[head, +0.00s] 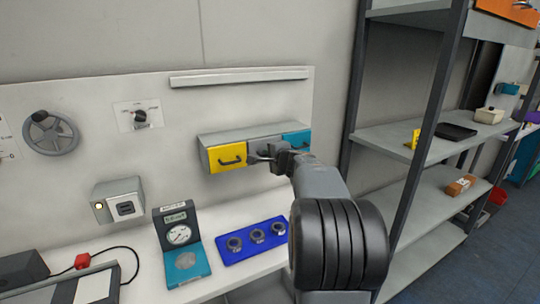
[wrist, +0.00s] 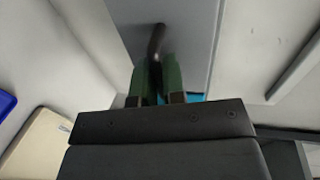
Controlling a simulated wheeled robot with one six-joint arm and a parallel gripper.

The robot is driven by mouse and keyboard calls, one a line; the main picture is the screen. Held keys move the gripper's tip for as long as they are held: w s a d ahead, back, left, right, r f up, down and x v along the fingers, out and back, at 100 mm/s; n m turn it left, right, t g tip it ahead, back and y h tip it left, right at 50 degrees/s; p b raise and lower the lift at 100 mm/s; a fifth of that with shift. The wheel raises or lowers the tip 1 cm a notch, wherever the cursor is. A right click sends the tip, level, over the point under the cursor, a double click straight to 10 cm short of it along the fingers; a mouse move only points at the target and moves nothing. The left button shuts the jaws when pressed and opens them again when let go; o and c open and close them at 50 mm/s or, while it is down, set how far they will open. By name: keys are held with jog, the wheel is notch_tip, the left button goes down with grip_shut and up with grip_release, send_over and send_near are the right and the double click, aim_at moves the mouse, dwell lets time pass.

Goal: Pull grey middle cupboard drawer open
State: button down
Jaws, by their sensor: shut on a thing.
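A small wall cupboard (head: 222,137) has a yellow drawer (head: 227,157) on the left, a grey middle drawer (head: 258,147) and a teal drawer (head: 297,139) on the right. My gripper (head: 266,155) is in front of the grey drawer, and my arm hides part of that drawer. In the wrist view the grey drawer front (wrist: 190,30) has a dark handle (wrist: 157,40). The green fingertips of my gripper (wrist: 158,82) are shut on this handle. A sliver of teal shows beside the fingers. Whether the grey drawer stands out from its neighbours is unclear.
A white bench (head: 150,245) below holds a gauge device (head: 180,240), a blue tray (head: 235,254) with round parts and a red button (head: 82,261). A shelving rack (head: 425,150) stands close on the right. A handwheel (head: 50,134) is on the left panel.

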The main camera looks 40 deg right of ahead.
jog(key=shift+s+f+b, duration=0.1)
jog(key=shift+s+b, duration=0.15)
jog(key=shift+b, duration=0.05)
jog(key=f+b+v, duration=0.1)
jog(key=b+v, duration=0.2)
jog(key=v, duration=0.4)
jog(key=shift+s, duration=0.15)
jog(key=shift+f, duration=0.15)
jog(key=c, duration=1.2)
grip_release()
jog(key=b+v, duration=0.1)
jog(key=v, duration=1.2)
jog(key=shift+s+b, duration=0.3)
jog(key=shift+s, duration=0.05)
